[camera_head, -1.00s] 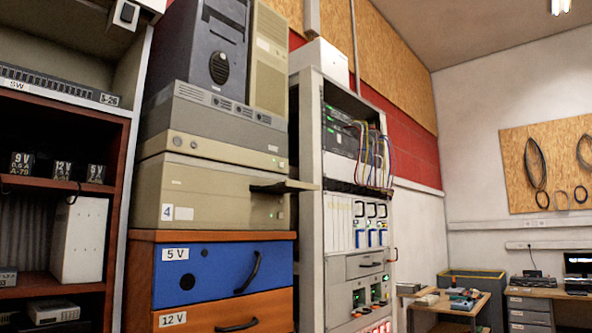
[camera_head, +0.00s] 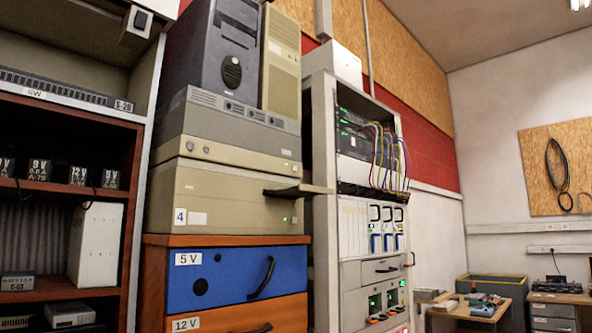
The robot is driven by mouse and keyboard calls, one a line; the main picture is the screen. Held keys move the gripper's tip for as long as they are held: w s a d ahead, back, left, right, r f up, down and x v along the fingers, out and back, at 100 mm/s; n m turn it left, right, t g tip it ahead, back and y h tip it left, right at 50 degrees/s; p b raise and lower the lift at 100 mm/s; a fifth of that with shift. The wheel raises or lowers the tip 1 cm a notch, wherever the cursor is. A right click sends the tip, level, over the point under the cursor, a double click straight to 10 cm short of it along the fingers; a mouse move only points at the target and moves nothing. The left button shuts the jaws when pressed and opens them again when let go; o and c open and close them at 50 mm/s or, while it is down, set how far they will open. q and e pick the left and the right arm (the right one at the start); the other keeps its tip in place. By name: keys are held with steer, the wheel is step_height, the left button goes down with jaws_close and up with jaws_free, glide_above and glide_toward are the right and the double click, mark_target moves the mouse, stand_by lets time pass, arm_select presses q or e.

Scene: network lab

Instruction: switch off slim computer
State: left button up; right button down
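A slim beige-grey desktop computer (camera_head: 230,151) lies flat in the stack on the drawer cabinet, left of centre. Its front has two small round buttons (camera_head: 198,147) at the left and a small green light at the right, which looks lit. A grey vented unit (camera_head: 240,112) sits directly on top of it. Beneath it is a taller beige box (camera_head: 235,205) with a "4" label, a dark tray jutting out to the right and a lit green light. Neither of my grippers is in view.
A dark tower (camera_head: 228,45) and a beige tower (camera_head: 282,65) stand on the stack. The cabinet has a blue "5 V" drawer (camera_head: 235,272). An equipment rack (camera_head: 325,200) stands to the right, shelves (camera_head: 30,190) to the left. A bench (camera_head: 480,312) is farther back right.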

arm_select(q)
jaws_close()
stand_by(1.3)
